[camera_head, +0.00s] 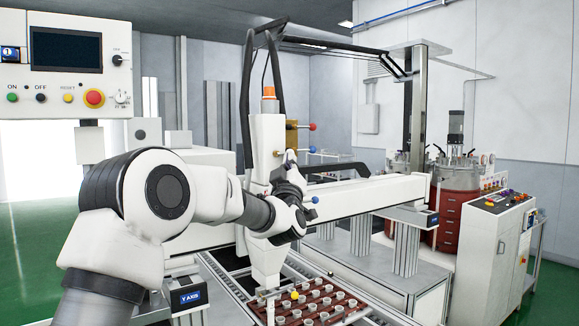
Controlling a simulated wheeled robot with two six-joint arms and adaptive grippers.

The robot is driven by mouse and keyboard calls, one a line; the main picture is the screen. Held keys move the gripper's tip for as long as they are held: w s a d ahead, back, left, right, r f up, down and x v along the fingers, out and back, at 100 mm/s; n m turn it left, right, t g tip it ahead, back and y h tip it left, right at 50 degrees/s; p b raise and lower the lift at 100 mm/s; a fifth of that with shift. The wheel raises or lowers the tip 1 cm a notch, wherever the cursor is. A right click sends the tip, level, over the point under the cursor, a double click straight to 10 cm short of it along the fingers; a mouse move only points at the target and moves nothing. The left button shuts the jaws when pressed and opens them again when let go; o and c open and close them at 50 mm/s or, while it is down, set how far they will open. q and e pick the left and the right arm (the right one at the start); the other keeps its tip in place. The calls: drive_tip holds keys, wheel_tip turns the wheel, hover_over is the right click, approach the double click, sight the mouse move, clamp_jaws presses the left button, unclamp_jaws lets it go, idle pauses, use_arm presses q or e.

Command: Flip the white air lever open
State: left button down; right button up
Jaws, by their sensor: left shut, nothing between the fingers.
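My left arm reaches in from the left, and my left gripper (291,163) is at the white dispensing column, just below a brass valve block (292,134). The gripper is shut with nothing seen in it. A lever with a red ball end (312,126) and one with a blue ball end (312,149) stick out to the right above the gripper. Another blue ball (315,200) shows below it. I cannot clearly make out a white lever; the gripper and wrist cover part of the column there. My right gripper is not in view.
A control panel (66,52) with buttons hangs at the upper left. A tray of small cups (330,316) lies on the conveyor under the column. A white beam (360,196) runs right. A control cabinet (492,245) and a red-brown tank (452,208) stand at the right.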

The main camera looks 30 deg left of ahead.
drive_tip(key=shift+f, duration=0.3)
